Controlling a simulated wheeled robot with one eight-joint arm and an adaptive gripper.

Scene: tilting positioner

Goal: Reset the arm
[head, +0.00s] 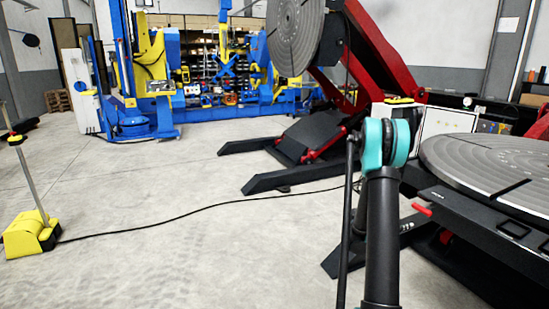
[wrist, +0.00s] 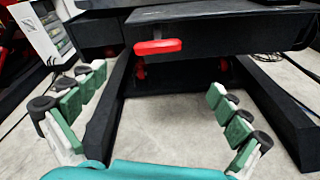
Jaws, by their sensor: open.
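My gripper (wrist: 156,84) is open and empty in the wrist view, its two green-padded fingers spread wide to left and right. Between and beyond the fingers are the dark frame of a positioner (wrist: 215,28) and its red handle (wrist: 158,46). No contact shows between the fingers and the frame. In the head view my arm (head: 385,150), black with a teal joint, rises at the lower right. My gripper cannot be made out in that view.
A flat round positioner table (head: 495,165) stands close to my arm's right. Behind it, a red positioner (head: 375,50) holds a tilted disc (head: 296,35). A black cable (head: 200,211) runs to a yellow pedestal (head: 30,235) at left. The floor (head: 170,260) at left and centre is mostly clear.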

